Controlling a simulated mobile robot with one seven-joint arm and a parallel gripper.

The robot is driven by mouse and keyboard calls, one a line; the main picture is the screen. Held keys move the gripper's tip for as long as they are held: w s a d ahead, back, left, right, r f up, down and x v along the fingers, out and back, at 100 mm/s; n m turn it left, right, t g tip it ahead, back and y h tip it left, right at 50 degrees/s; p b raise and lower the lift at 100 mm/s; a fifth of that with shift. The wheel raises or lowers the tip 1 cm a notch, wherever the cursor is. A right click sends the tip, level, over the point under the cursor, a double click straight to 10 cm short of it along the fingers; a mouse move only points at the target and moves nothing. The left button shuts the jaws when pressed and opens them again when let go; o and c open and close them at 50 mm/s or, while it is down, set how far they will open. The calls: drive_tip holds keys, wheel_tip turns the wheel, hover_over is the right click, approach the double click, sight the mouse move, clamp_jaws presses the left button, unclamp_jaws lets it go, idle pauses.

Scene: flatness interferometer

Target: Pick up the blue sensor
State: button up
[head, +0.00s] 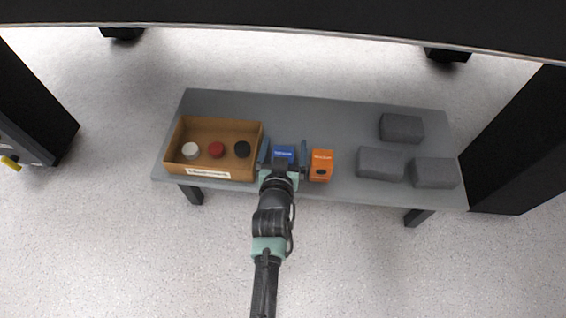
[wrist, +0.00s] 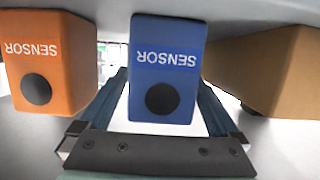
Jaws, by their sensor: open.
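The blue sensor (head: 284,153) stands on the grey table between the cardboard tray and an orange sensor (head: 321,163). In the wrist view the blue sensor (wrist: 165,72) shows its printed label upside down and a dark round spot. My gripper (head: 281,158) is open, with one finger on each side of the blue sensor. In the wrist view the fingers of my gripper (wrist: 160,100) flank it, and a gap shows on the left side. The orange sensor (wrist: 42,65) is just outside the left finger there. The lower part of the blue sensor is partly hidden by my gripper in the head view.
The cardboard tray (head: 213,123) holds a white, a red and a black round piece; its wall (wrist: 262,68) is close to the finger in the wrist view. Three grey blocks (head: 402,128) lie at the right of the table (head: 300,109). The table's back middle is clear.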

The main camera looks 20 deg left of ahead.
clamp_jaws()
idle(0.5)
